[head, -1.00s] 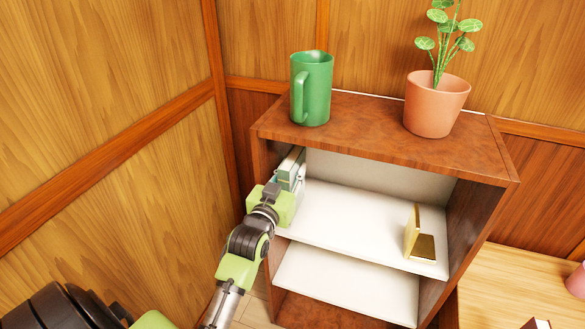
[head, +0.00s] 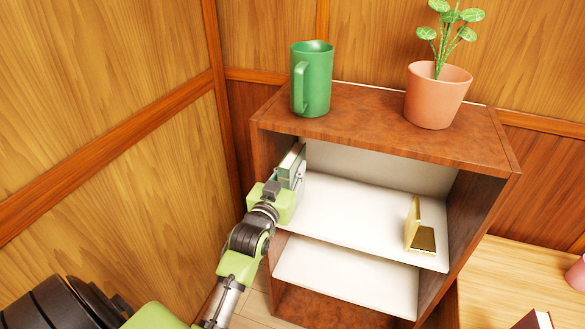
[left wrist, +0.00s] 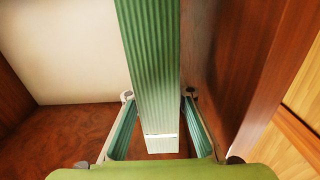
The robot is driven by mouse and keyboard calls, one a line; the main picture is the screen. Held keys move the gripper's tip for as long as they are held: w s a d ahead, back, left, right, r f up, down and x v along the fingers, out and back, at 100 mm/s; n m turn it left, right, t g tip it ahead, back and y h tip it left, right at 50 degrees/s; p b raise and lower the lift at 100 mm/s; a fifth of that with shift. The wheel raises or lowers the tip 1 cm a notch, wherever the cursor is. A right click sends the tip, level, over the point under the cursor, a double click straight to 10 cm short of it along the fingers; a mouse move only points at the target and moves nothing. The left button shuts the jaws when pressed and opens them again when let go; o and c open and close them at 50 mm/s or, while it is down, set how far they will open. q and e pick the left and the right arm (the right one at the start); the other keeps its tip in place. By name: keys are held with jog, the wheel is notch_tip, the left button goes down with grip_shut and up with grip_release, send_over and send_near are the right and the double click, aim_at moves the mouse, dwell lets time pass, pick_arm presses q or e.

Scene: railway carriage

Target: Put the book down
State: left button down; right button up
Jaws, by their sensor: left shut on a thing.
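The book (head: 291,165) is upright at the left end of the upper white shelf (head: 350,212), close to the cabinet's left side wall. Its green ribbed face shows in the left wrist view (left wrist: 150,55), between the two fingers. My left gripper (head: 285,182) reaches in from the front and is shut on the book; its fingertips also show in the left wrist view (left wrist: 158,95). The head view hides the book's lower edge behind the gripper, so I cannot tell whether it touches the shelf. My right gripper is not in view.
A gold bookend (head: 420,236) stands at the right of the same shelf, with bare room between. A green pitcher (head: 312,80) and a potted plant (head: 437,95) stand on the cabinet top (head: 370,125). A wooden table (head: 500,285) is at the right.

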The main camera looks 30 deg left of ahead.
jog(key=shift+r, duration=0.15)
pick_arm(q)
jog(key=c, duration=1.7)
grip_release()
jog(key=shift+s+f, duration=0.15)
jog(key=shift+f, duration=0.05)
jog(key=v, duration=1.1)
jog(key=shift+s+d+r, duration=0.15)
jog(key=shift+s, duration=0.2)
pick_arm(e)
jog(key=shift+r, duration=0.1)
pick_arm(q)
grip_shut()
